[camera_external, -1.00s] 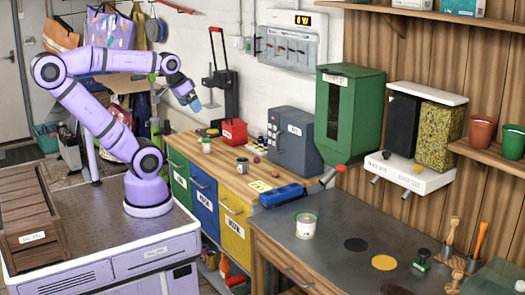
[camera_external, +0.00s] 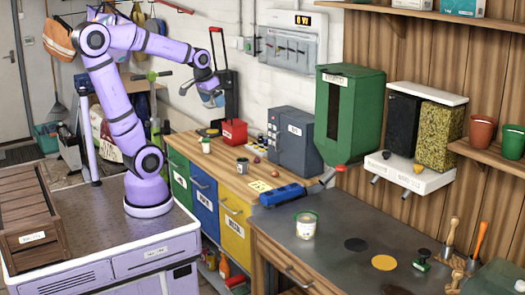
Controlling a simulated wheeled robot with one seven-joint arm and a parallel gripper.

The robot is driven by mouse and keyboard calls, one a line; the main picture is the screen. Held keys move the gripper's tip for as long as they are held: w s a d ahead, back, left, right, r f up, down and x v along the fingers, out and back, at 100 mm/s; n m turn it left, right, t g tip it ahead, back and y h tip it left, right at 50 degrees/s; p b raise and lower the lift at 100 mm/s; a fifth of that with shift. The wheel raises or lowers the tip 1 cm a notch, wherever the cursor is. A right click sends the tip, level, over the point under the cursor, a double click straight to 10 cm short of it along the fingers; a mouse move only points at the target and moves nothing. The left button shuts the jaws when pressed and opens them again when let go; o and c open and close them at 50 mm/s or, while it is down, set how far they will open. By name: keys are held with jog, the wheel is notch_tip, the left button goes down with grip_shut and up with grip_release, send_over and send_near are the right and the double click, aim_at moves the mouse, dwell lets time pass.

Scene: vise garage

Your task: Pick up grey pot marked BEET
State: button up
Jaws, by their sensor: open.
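A pale grey pot (camera_external: 306,227) with a green rim and a label stands upright on the dark bench top. A smaller grey pot (camera_external: 242,165) stands on the wooden counter, and a small pale pot (camera_external: 206,145) stands farther back on it. The labels are too small to read, so I cannot tell which is marked BEET. My gripper (camera_external: 207,98) is open and empty, in the air above the back end of the wooden counter, well above and apart from the pots.
A blue object (camera_external: 282,195) lies at the seam between counter and bench. A red box (camera_external: 234,132) and a grey cabinet (camera_external: 293,138) stand along the wall. A green hopper (camera_external: 349,115) hangs right of them. The bench around the green-rimmed pot is largely clear.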

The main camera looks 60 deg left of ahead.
jog(key=w+a+f+g, duration=0.1)
jog(key=w+a+f, duration=0.35)
jog(key=w, duration=0.45)
jog(key=n+g, duration=0.3)
send_over(243, 160)
jog(key=f, duration=2.2)
jog(key=shift+w+f, duration=0.25)
jog(key=shift+f, duration=0.05)
jog(key=shift+a+f, duration=0.1)
jog(key=shift+f, duration=0.2)
notch_tip(243, 160, down, 11)
jog(key=shift+s+a+r, duration=0.1)
jog(key=shift+a, duration=0.05)
jog(key=shift+c, duration=0.2)
jog(key=c, duration=1)
